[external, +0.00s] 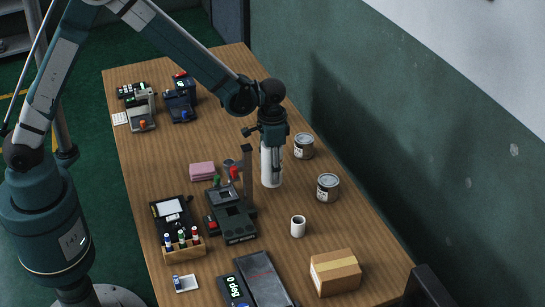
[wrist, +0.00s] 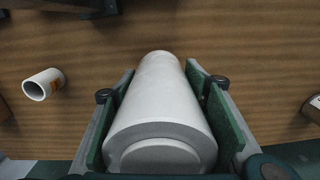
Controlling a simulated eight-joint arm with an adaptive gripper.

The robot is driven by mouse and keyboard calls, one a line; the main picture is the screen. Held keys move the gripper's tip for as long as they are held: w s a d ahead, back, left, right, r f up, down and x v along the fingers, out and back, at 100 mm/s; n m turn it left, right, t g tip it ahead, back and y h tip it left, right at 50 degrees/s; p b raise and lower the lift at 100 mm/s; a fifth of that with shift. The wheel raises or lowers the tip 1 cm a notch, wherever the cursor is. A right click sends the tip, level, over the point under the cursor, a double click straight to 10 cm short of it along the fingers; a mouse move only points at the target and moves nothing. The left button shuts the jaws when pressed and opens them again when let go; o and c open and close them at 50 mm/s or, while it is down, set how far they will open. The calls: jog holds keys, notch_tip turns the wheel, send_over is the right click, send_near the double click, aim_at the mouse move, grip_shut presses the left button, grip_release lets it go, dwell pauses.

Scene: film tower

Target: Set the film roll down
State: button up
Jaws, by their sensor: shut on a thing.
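The film roll (external: 267,165) is a tall white cylinder, upright below my gripper (external: 273,142) over the middle of the wooden table. My gripper is shut on it. In the wrist view the roll (wrist: 160,100) lies between the two green finger pads of my gripper (wrist: 160,72), its near end facing the camera. I cannot tell whether its lower end touches the table. A dark device with a grey upright post (external: 240,225) stands just left of the roll.
Two paint-type cans (external: 304,148) (external: 328,190) stand right of the roll. A white cup (external: 298,227) is in front, also in the wrist view (wrist: 43,84). A cardboard box (external: 335,275) and a marker rack (external: 183,248) are nearer. A pink block (external: 202,171) lies to the left.

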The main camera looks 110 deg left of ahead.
jog(key=shift+f, duration=1.7)
jog(key=shift+f+b, duration=0.15)
jog(key=shift+b, duration=0.25)
jog(key=o, duration=1.1)
jog(key=shift+o, duration=0.2)
notch_tip(320, 180, up, 12)
jog(key=p, duration=0.2)
jog(key=shift+r, duration=0.2)
